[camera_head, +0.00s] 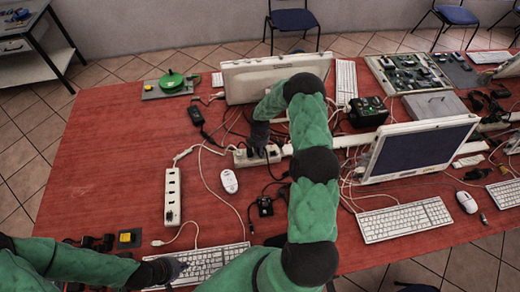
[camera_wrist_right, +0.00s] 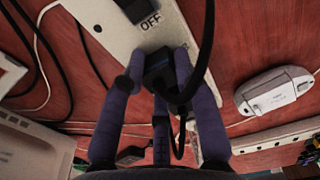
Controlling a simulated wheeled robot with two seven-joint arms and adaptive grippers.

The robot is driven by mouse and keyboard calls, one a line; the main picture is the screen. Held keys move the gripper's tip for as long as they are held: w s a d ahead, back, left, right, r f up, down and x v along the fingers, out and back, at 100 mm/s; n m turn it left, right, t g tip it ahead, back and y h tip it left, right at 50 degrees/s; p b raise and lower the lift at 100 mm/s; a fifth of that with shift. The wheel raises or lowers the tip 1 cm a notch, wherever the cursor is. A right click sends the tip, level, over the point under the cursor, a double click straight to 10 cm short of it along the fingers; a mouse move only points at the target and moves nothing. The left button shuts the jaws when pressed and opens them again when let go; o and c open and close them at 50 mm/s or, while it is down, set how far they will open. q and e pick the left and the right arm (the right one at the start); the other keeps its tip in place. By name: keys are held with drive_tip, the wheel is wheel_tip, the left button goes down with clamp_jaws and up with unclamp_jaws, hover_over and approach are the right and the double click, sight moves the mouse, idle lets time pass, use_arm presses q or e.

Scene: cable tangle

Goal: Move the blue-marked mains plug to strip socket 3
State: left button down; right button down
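My right gripper (camera_head: 257,152) is over a white power strip (camera_head: 240,158) behind the middle of the red table. In the right wrist view its fingers (camera_wrist_right: 160,65) sit closely on both sides of a black plug (camera_wrist_right: 158,72) with a black cable. The plug is at the white strip (camera_wrist_right: 150,32), next to a black switch marked OFF. I see no clear blue mark on it; the fingers hide part of it. A second white strip (camera_head: 172,200) with several sockets lies at the left. My left gripper (camera_head: 170,268) is low over a keyboard; its fingers are too small to read.
A keyboard (camera_head: 205,262) is at the front edge. Monitors (camera_head: 415,150) stand right and behind (camera_head: 240,82). A black adapter (camera_head: 265,206) and loose cables lie near my right arm. Bare table lies left of the second strip.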

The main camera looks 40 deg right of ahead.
drive_tip(key=c, duration=1.5)
unclamp_jaws()
clamp_jaws()
use_arm(q)
drive_tip(key=shift+r, duration=0.25)
use_arm(e)
drive_tip(key=shift+w+r, duration=0.1)
drive_tip(key=shift+r, duration=0.45)
use_arm(q)
drive_tip(key=shift+r+p, duration=0.55)
drive_tip(key=shift+p, duration=0.25)
use_arm(e)
drive_tip(key=shift+r, duration=1.05)
